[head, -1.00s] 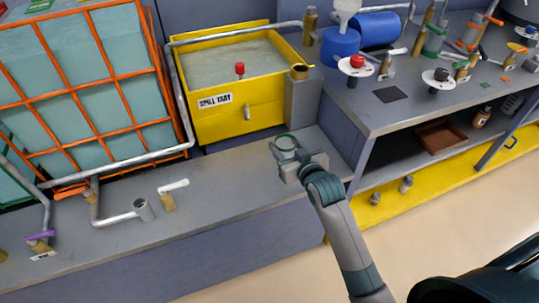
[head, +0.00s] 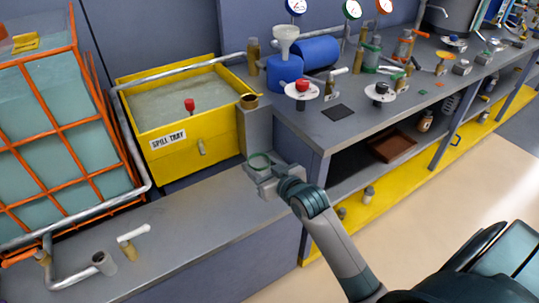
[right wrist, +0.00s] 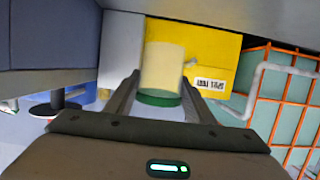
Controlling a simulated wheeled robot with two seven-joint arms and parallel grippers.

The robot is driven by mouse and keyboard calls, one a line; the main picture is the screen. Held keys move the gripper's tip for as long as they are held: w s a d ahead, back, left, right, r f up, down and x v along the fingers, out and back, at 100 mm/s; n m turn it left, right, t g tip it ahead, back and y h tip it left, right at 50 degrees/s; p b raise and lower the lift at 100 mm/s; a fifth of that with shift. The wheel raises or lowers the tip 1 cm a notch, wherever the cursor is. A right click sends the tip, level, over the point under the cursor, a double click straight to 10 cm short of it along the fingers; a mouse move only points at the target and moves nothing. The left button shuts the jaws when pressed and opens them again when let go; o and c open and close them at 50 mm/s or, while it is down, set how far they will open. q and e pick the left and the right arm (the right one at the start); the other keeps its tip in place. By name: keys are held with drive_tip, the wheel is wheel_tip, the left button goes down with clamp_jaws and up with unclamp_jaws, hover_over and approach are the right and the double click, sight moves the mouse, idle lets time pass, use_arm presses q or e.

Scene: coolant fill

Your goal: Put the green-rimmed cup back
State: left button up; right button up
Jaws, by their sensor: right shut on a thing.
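The green-rimmed cup (head: 259,161) is in my right gripper (head: 262,180), over the right end of the low grey bench, in front of the grey pillar. In the right wrist view the cup's pale cream body (right wrist: 162,66) and dark green rim show between the two fingers of my right gripper (right wrist: 160,78). The fingers are shut on it near the rim. My left gripper is in neither view.
A dark square pad (head: 337,113) lies bare on the grey worktop (head: 325,135), near a red-knobbed valve (head: 301,90) and a black-knobbed valve (head: 380,93). A yellow spill tray (head: 180,148) stands behind the low bench (head: 190,215). A blue jug with a funnel (head: 285,72) stands farther back.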

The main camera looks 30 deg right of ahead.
drive_tip(key=shift+s+a+r, duration=0.15)
drive_tip(key=shift+a+r, duration=0.05)
drive_tip(key=shift+a, duration=0.05)
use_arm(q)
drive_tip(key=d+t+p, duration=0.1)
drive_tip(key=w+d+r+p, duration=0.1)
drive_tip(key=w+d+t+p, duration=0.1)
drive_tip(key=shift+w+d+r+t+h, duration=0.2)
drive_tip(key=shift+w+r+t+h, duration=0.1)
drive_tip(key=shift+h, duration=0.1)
use_arm(e)
drive_tip(key=s+a+r, duration=0.8)
drive_tip(key=a+r, duration=0.2)
drive_tip(key=shift+s+r+h, duration=0.2)
drive_tip(key=shift+s+h, duration=0.05)
drive_tip(key=shift+h, duration=0.05)
drive_tip(key=shift+d, duration=0.1)
